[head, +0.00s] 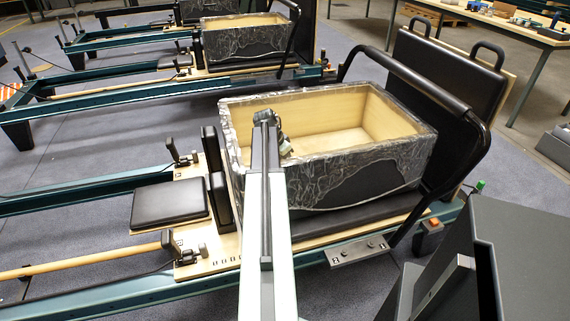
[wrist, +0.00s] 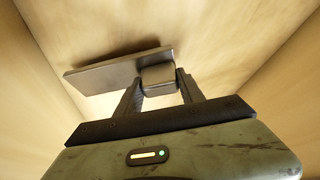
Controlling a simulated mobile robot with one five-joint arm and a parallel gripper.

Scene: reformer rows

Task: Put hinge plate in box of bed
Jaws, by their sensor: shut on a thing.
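The box (head: 375,172) sits on the black bed (head: 375,216) of the nearest reformer. It is open on top, with pale wooden inner walls and torn clear wrap around its outside. My arm reaches over its near left part, and my gripper (head: 285,149) is inside the opening. In the wrist view my gripper (wrist: 159,84) is shut on the grey hinge plate (wrist: 112,74), by its block-like part. The flat plate sticks out to the left above the wooden floor and casts a shadow. I cannot tell whether it touches the floor. The plate is not clear in the head view.
A black bar (head: 425,85) curves over the box's right end, before an upright black board (head: 445,75). Black shoulder pads (head: 222,200) stand close on the left. A grey bracket (head: 357,250) is on the near rail. A workbench (head: 500,22) stands back right.

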